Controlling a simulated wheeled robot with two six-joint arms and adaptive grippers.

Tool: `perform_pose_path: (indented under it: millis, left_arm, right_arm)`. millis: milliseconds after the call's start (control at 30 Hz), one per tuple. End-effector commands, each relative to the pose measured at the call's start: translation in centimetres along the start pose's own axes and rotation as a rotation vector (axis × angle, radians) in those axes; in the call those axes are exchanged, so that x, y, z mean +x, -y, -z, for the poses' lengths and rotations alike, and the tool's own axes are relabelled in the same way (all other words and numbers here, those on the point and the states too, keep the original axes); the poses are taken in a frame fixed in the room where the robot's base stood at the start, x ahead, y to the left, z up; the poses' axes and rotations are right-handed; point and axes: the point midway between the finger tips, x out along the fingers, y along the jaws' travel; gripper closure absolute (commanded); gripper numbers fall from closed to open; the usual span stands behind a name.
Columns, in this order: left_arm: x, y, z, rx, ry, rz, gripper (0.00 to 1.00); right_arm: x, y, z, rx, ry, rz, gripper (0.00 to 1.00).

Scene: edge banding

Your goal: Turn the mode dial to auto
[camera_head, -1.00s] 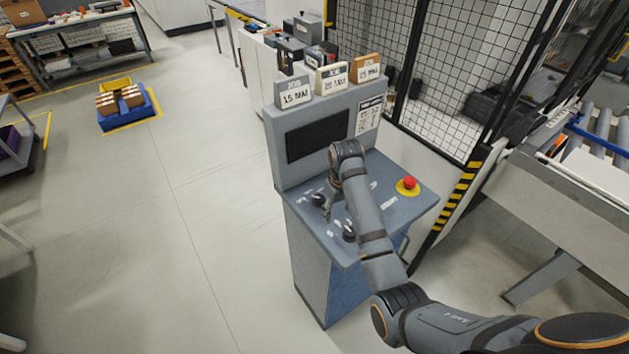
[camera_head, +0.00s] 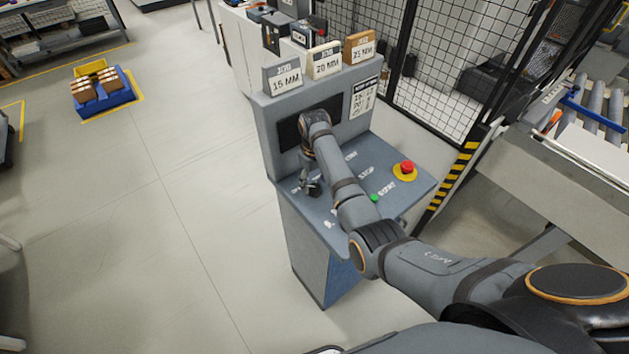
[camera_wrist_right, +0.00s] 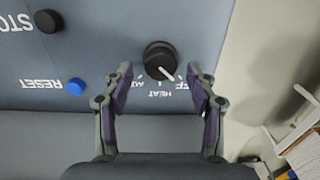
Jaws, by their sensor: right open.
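The mode dial (camera_wrist_right: 159,58) is a round black knob on the console's sloped panel. Its white pointer (camera_wrist_right: 167,73) points to the lower right in the right wrist view, toward the OFF side of the labels. The HEAT label (camera_wrist_right: 161,93) is below the knob, with the AUTO label (camera_wrist_right: 139,83) partly hidden by a finger. My right gripper (camera_wrist_right: 159,72) is open, one finger on each side of the dial; contact cannot be told. In the head view my right gripper (camera_head: 311,187) is over the panel's left part. My left gripper is not in view.
The console (camera_head: 300,225) also carries a red emergency stop (camera_head: 405,168) and a green button (camera_head: 374,197). A black button (camera_wrist_right: 48,21) and a blue reset button (camera_wrist_right: 76,87) lie left of the dial. Job blocks (camera_head: 324,61) stand on top. Mesh fencing (camera_head: 455,65) is behind.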

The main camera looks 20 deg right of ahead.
Motion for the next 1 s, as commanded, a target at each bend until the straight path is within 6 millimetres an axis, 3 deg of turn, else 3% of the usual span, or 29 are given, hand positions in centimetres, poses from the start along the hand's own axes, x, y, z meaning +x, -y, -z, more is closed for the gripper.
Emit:
perform_pose_path:
  millis: [167, 400, 800, 1000]
  left_arm:
    - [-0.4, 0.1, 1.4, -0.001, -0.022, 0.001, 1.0]
    - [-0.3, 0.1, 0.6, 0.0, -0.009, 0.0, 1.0]
    - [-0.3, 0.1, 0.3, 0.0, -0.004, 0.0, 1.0]
    - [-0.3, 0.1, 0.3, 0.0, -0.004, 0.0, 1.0]
  right_arm:
    - [1.3, 0.0, 0.0, 0.0, 0.0, 0.0, 0.42]
    - [1.4, 0.0, 0.0, 0.0, -0.001, 0.0, 0.42]
    - [1.4, 0.0, 0.0, 0.0, -0.001, 0.0, 0.97]
    - [1.4, 0.0, 0.0, 0.012, -0.001, -0.001, 0.97]
